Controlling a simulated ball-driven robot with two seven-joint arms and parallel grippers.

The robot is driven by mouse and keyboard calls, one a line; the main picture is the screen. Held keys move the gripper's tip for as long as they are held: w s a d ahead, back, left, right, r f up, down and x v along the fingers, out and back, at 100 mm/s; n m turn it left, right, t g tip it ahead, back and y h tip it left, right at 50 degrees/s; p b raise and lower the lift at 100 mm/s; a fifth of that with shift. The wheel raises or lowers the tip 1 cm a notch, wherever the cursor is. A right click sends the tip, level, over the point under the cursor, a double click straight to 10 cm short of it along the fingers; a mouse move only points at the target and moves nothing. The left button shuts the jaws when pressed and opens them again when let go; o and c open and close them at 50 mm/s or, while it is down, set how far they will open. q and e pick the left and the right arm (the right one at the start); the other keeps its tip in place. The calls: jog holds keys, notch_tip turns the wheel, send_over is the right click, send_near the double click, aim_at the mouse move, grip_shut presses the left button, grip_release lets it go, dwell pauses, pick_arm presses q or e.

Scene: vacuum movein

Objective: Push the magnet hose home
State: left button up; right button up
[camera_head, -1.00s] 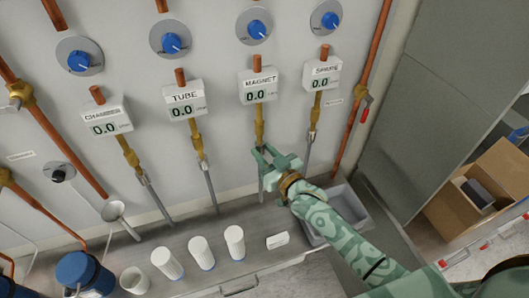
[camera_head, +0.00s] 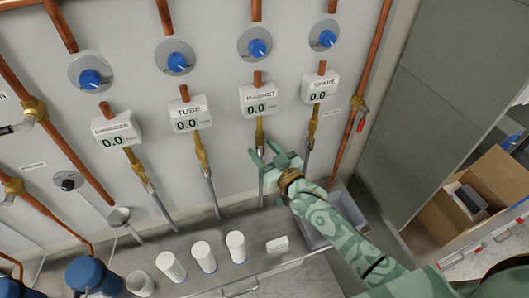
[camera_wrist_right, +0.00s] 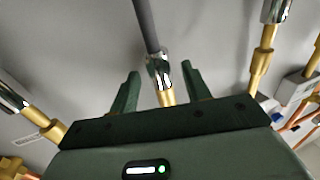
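The magnet hose (camera_head: 261,189) is a grey line hanging below the box labelled MAGNET (camera_head: 258,100). Its silver end sits at the brass fitting (camera_head: 259,130) under that box. My right gripper (camera_head: 265,152) is beside this joint, fingers pointing up toward the wall. In the right wrist view, the gripper's two fingers (camera_wrist_right: 160,88) stand apart. The hose's shiny silver collar (camera_wrist_right: 159,72) and brass fitting (camera_wrist_right: 166,98) appear between them, with gaps on both sides. I cannot tell whether the collar is fully seated. My left gripper is not in view.
Similar hoses hang under the TUBE (camera_head: 189,115), CHAMBER (camera_head: 116,130) and SPARE (camera_head: 319,88) boxes; the spare hose is close to my right gripper. White cylinders (camera_head: 204,257) stand on the bench below. A grey tray (camera_head: 313,233) lies beneath my right arm.

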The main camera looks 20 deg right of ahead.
jog(key=shift+s+f, duration=0.1)
jog(key=shift+s, duration=0.05)
jog(key=shift+s+d, duration=0.15)
jog(key=shift+s, duration=0.2)
jog(key=b+v, duration=0.1)
jog(key=v, duration=1.4)
jog(key=shift+s, duration=0.2)
jog(key=shift+d, duration=0.1)
